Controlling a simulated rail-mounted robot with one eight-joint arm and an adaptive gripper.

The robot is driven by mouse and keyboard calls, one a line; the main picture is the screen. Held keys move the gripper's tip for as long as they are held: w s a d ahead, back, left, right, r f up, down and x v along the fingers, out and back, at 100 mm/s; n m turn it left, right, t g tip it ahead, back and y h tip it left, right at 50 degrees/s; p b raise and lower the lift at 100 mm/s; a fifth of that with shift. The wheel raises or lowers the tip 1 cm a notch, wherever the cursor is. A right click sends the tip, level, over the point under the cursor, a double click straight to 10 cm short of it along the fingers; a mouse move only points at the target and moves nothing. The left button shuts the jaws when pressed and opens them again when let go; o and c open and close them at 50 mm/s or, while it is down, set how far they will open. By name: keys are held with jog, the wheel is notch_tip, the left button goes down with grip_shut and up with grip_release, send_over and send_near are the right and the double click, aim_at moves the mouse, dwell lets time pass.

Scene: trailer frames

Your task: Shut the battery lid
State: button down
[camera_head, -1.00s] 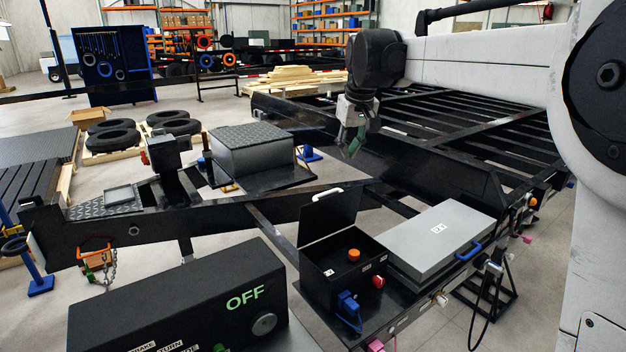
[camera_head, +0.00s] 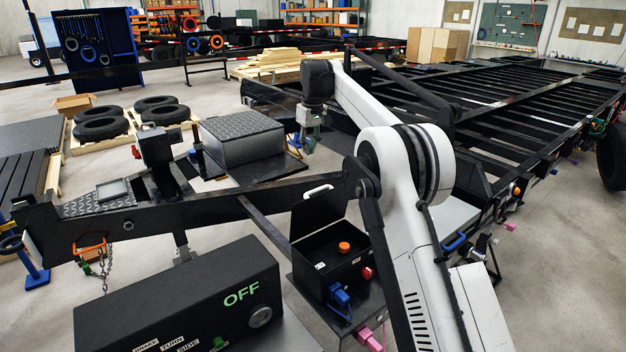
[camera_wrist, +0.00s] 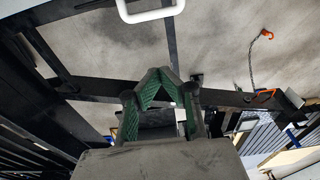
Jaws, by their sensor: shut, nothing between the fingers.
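The black battery box (camera_head: 328,279) stands open on the frame in the head view, with an orange knob and a red knob showing. Its black lid (camera_head: 312,222) stands up at the back side, with a white handle (camera_head: 318,190) along its top edge. The handle also shows at the top edge of the wrist view (camera_wrist: 152,14). My gripper (camera_head: 309,146) is behind and above the lid in the head view, apart from it. In the wrist view its green-padded fingers (camera_wrist: 161,73) meet at the tips with nothing between them.
A black control box (camera_head: 180,300) marked OFF stands in front left. A grey tread-plate box (camera_head: 240,143) sits on the drawbar behind the lid. My arm passes just right of the battery box and covers much of the grey case (camera_head: 456,217).

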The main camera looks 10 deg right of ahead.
notch_tip(320, 180, down, 12)
jog(key=s+d+p, duration=0.1)
jog(key=s, duration=0.1)
jog(key=shift+r+p, duration=0.25)
jog(key=shift+p, duration=0.15)
jog(key=shift+d, duration=0.1)
jog(key=shift+s, duration=0.15)
dwell(0.4)
